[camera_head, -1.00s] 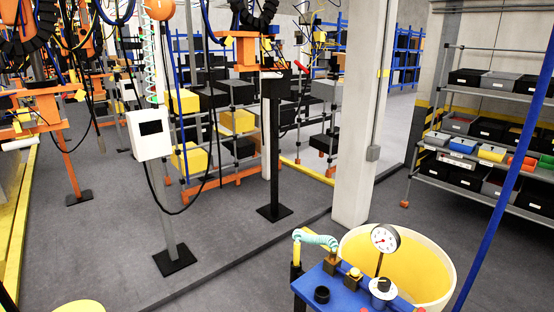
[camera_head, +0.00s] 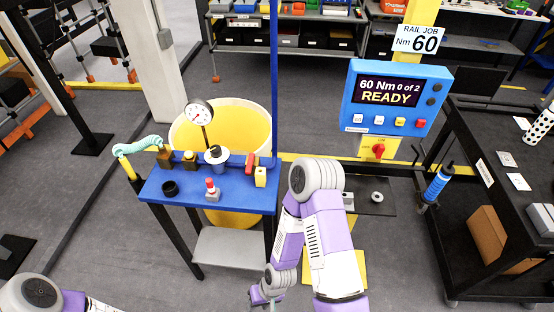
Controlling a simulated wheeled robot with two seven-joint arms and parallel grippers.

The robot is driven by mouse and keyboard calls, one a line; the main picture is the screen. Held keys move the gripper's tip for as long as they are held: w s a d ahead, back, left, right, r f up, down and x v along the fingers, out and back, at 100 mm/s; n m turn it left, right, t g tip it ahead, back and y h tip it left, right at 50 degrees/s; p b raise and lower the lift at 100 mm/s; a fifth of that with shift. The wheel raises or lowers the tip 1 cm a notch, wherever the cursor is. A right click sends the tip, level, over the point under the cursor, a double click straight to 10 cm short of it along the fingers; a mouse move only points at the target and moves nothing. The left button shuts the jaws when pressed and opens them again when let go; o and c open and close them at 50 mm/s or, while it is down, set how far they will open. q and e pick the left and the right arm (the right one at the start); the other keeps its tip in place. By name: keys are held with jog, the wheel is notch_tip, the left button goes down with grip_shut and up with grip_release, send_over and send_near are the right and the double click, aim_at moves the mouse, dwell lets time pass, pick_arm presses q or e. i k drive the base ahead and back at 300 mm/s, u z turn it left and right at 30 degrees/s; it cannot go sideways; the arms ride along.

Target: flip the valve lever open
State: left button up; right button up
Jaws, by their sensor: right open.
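A blue bench (camera_head: 226,195) stands left of centre with several small fittings on it. A small red upright handle (camera_head: 250,162) stands at its right back, beside a yellow block (camera_head: 260,178); it looks like the valve lever, but its exact position is hard to read. A red-topped fitting (camera_head: 211,187) stands near the front middle. A round pressure gauge (camera_head: 199,113) rises at the back. My right gripper (camera_head: 264,297) is open, low at the bottom edge, in front of and below the bench, apart from the fittings. My left gripper is out of the picture.
A cream tub with yellow inside (camera_head: 245,128) stands behind the bench. A blue pole (camera_head: 274,75) rises at its right back. Floor left of the bench is clear.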

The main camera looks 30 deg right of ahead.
aim_at(251, 157)
jog(key=z, duration=0.05)
jog(key=k, duration=0.3)
jog(key=z, duration=0.6)
jog(key=i, duration=0.45)
jog(key=k, duration=0.5)
jog(key=z, duration=0.6)
jog(key=i, duration=0.7)
jog(key=u, duration=1.75)
